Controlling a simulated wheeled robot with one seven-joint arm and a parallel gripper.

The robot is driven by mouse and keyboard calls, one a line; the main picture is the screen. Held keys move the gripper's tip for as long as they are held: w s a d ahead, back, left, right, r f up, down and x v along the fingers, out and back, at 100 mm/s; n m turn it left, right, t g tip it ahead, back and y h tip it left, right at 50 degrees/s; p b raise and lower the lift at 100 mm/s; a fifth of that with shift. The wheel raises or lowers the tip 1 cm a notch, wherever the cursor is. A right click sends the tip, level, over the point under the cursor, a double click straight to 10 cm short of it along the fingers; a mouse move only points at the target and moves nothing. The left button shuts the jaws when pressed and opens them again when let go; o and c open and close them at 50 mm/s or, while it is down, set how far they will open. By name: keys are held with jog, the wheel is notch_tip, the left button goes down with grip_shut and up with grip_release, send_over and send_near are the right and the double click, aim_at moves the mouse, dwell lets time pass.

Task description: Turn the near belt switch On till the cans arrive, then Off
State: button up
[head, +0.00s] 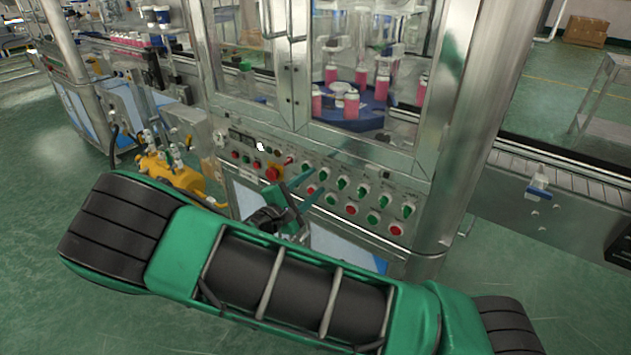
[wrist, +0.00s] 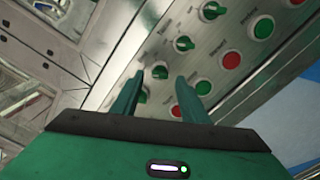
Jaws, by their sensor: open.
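The control panel (head: 330,195) of the machine carries rows of green rotary switches and red and green push buttons. My gripper (head: 307,180) is at the panel with its two green fingers open. In the wrist view my gripper (wrist: 159,78) has one rotary switch (wrist: 160,72) showing between its fingertips; I cannot tell if they touch it. More rotary switches (wrist: 184,44) lie up and right of it. The labels are too small to tell which is the near belt switch. Pink cans (head: 351,105) stand on a blue turntable (head: 375,122) behind the glass.
A red emergency stop knob (head: 273,174) sits at the panel's left. A steel post (head: 470,130) rises at the panel's right. A conveyor (head: 560,178) runs off to the right. More pink cans (head: 130,40) stand far left. A yellow device (head: 165,172) is left of the panel.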

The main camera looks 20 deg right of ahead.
aim_at(322, 176)
jog(key=shift+x, duration=1.25)
jog(key=shift+c, duration=0.6)
grip_shut()
